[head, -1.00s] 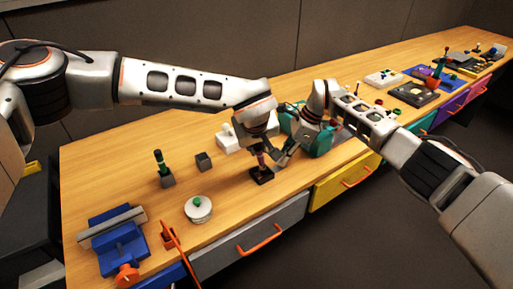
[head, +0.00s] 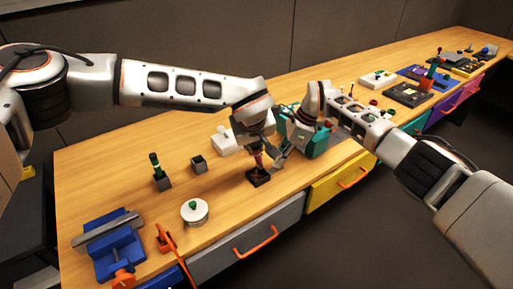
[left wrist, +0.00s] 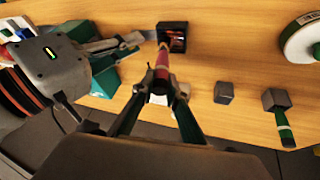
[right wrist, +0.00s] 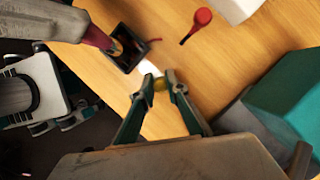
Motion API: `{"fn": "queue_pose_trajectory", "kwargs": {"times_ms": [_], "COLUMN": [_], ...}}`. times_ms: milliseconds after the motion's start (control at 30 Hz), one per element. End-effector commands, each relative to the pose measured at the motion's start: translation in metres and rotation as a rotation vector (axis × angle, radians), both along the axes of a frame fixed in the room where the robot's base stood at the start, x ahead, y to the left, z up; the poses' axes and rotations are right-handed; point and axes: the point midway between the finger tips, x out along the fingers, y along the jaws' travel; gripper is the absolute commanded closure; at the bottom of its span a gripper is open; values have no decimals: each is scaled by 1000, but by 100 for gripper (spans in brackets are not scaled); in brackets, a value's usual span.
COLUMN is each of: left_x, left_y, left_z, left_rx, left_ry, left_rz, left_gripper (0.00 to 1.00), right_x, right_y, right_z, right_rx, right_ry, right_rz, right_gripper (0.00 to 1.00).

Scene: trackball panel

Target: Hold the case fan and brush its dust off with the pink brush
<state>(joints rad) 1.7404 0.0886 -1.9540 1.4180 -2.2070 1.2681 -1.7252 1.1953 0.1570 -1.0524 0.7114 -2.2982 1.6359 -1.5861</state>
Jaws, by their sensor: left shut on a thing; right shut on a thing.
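The case fan (head: 258,177) is a small dark square frame on the table near its front edge. It also shows in the left wrist view (left wrist: 173,38) and the right wrist view (right wrist: 125,48). My left gripper (left wrist: 158,88) is shut on the pink brush (left wrist: 163,62), which points down at the fan. The brush's pink handle and gold collar show in the right wrist view (right wrist: 98,38), its tip over the frame's opening. My right gripper (right wrist: 160,82) is shut beside the fan's edge, on a small pale piece that seems to belong to it. Dust cannot be made out.
A blue vise (head: 116,245) is at the front left. A teal case (head: 318,143) stands close behind my right gripper.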

Motion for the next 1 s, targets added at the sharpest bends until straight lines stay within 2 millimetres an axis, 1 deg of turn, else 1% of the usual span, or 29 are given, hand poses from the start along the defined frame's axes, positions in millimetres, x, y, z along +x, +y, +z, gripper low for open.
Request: {"fn": "queue_pose_trajectory", "kwargs": {"times_ms": [100, 433, 700, 1000], "left_x": [3, 4, 12, 12], "left_y": [2, 3, 9, 9], "left_z": [-1, -2, 0, 1], "left_rx": [0, 1, 1, 1], "left_ry": [0, 0, 2, 0], "left_rz": [-1, 0, 2, 0], "left_gripper": [100, 100, 100, 100], "right_x": [0, 0, 0, 0], "right_y": [0, 0, 0, 0], "right_z": [0, 0, 0, 0], "right_rx": [0, 0, 0, 0], "right_ry": [0, 0, 0, 0], "right_rz": [0, 0, 0, 0], "right_gripper": [100, 100, 100, 100]}}
